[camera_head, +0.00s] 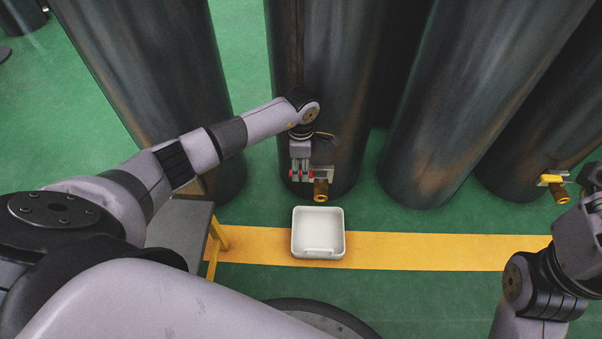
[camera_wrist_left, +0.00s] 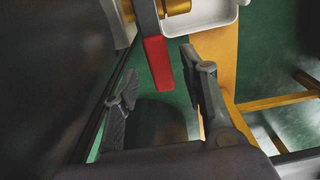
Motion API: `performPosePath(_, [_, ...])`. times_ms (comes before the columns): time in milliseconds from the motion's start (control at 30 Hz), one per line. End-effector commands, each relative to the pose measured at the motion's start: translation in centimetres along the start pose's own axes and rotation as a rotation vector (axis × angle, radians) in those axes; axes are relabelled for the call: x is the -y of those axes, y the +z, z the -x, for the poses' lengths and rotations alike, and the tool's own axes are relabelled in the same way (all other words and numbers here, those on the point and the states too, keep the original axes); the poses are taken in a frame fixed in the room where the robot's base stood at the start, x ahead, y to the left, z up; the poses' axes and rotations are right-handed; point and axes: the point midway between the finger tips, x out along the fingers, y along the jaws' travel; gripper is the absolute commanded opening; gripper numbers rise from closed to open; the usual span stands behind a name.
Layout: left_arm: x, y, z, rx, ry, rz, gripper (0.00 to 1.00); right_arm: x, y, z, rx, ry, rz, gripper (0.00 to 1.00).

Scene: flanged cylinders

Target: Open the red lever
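The red lever (camera_wrist_left: 158,62) shows in the left wrist view as a flat red bar hanging down from a valve. It lies between the two dark fingers of my left gripper (camera_wrist_left: 160,75), which are spread apart, with a visible gap on each side. In the head view my left gripper (camera_head: 301,171) is at the valve low on the front of a dark cylinder, and red bits of the lever show beside its fingers. The valve's brass outlet (camera_head: 320,190) is just to the right. My right arm is at the right edge, and its fingers are not visible.
A white tray (camera_head: 335,252) sits on the floor below the valve. Tall dark cylinders (camera_head: 435,150) stand close on both sides. A grey-topped step with yellow legs (camera_head: 213,250) stands at the left.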

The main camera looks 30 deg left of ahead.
Motion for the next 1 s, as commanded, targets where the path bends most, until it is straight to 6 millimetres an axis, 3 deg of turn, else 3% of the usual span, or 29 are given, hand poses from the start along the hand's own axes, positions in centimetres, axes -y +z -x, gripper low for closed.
performPosePath(133, [-0.03, 0.06, -1.44, 0.002, 0.001, 0.001, 0.4, 0.09, -0.18, -0.19, -0.021, -0.008, 0.002, 0.0])
performPosePath(467, [-0.04, 0.04, -1.68, 0.001, 0.001, 0.001, 0.4, 0.12, -0.19, -0.47, -0.025, -0.01, 0.003, 0.0])
performPosePath(1000, [-0.03, 0.02, -1.67, 0.001, 0.001, 0.001, 0.05, 0.14, -0.23, -0.47, -0.026, -0.011, 0.003, 0.0])
